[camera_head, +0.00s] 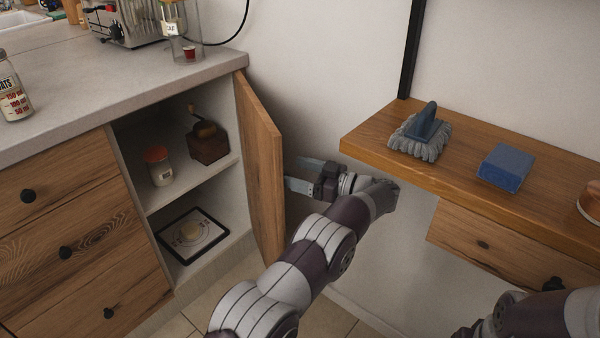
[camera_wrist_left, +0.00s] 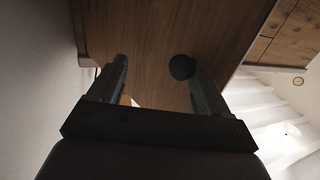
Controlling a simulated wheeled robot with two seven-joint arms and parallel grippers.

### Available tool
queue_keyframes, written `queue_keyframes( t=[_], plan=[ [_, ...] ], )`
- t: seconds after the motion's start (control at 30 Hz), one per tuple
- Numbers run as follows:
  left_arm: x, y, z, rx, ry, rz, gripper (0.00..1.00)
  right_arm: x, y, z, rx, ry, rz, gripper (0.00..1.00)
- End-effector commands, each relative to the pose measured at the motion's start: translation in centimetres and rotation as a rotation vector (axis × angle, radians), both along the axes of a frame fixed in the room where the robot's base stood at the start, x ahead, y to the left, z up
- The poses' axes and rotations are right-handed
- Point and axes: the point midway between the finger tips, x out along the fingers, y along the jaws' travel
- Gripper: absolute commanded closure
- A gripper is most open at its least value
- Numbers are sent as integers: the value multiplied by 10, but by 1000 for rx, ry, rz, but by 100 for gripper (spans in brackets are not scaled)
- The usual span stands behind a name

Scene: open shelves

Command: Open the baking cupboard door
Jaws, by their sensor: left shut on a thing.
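The wooden cupboard door (camera_head: 262,165) stands wide open on the right of the counter unit, swung out from the shelf opening. My left gripper (camera_head: 298,173) is on the door's outer side. In the left wrist view its two fingers (camera_wrist_left: 158,84) stand apart in front of the door panel (camera_wrist_left: 165,35). The round dark door knob (camera_wrist_left: 182,67) shows between them, against the right finger. The gripper is shut on the knob; the exact contact is dark and hard to see. In the head view the door hides the fingertips. My right gripper is out of view.
Wall lies behind my gripper.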

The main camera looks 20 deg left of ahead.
Motion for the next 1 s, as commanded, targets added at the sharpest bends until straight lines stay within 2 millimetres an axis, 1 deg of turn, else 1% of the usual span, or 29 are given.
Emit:
queue_keyframes(
  t=[0.07,0.17,0.27,0.4,0.5,0.63,1.0],
  plan=[
    [3,3,2,2,-3,-8,45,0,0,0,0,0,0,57],
    [2,-6,2,3,-1,-9,45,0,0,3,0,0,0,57],
    [-1,-26,3,3,-2,-9,45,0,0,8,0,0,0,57],
    [-6,-56,2,3,-5,-5,45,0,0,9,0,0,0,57],
    [-9,-69,2,3,-6,-3,45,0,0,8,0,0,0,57],
    [-11,-75,3,4,-4,0,45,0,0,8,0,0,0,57],
    [-11,-75,3,4,-3,1,45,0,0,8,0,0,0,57]
  ],
)
